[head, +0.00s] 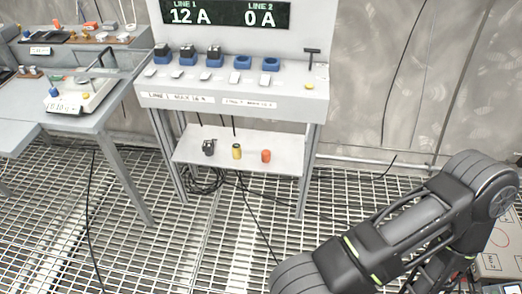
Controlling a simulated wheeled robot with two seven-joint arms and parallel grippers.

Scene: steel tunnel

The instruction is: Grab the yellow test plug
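The yellow test plug (236,151) stands on the low grey shelf (199,159) under the panel bench. A dark plug (208,147) is to its left and an orange-red plug (266,156) to its right, both apart from it. One dark arm of mine reaches in from the lower right; its gripper is outside the picture. My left arm and gripper do not show. Nothing touches the yellow plug.
The panel bench (232,97) above the shelf carries blue sockets, some with black plugs, and a display reading 12 A and 0 A. A side table (92,123) stands left. Cables hang behind the shelf. The grated floor (180,240) in front is mostly open.

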